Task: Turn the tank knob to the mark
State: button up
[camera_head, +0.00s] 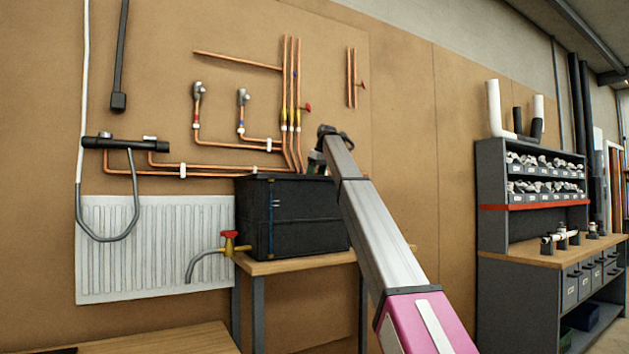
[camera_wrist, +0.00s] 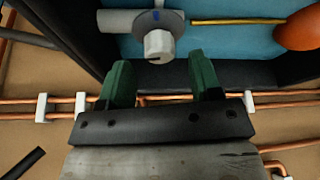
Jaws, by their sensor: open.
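The black tank (camera_head: 300,220) stands on a wooden bench in the head view. In the wrist view I look into it, with blue water (camera_wrist: 225,55) inside. The tank knob (camera_wrist: 158,44) is a pale grey stub in front of a round grey dial with a blue mark (camera_wrist: 156,15) on it. My gripper (camera_wrist: 159,72) has two green fingers, spread apart and empty. The fingertips lie just below the knob in the wrist view, one to each side, and do not visibly touch it. In the head view my gripper (camera_head: 315,160) is at the tank's top, partly hidden by my arm.
In the wrist view, an orange float (camera_wrist: 300,30) on a brass rod (camera_wrist: 238,21) is right of the knob. Copper pipes (camera_head: 292,95) run behind the tank. A red-handled tap (camera_head: 230,243) is at its lower left. A radiator (camera_head: 150,245) hangs further left.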

jog(key=shift+x, duration=1.4)
jog(key=shift+c, duration=0.3)
jog(key=c, duration=0.9)
jog(key=shift+o, duration=0.2)
